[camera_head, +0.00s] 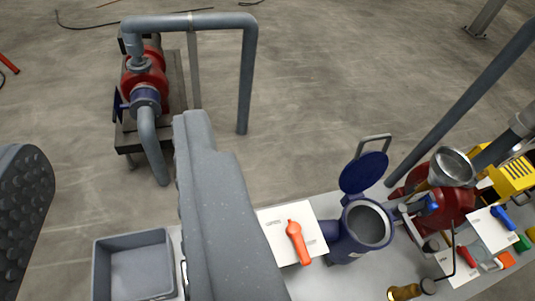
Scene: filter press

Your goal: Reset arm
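My gripper (108,140) is seen from behind. One dark grey finger with a bumpy pad is at the left edge, and a long grey finger runs up the middle. The fingers stand wide apart with nothing held between them. Only floor, part of a pump stand and a grey bin (134,268) show through the gap, all well beyond the fingers. The rest of my arm is out of view.
A bench along the bottom carries an orange-red handled tool (298,242) on a white sheet, a blue vessel (366,224) with its lid open, and a red machine with a metal funnel (451,166). A red pump (144,75) with grey pipes stands upper left. Open concrete floor lies between.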

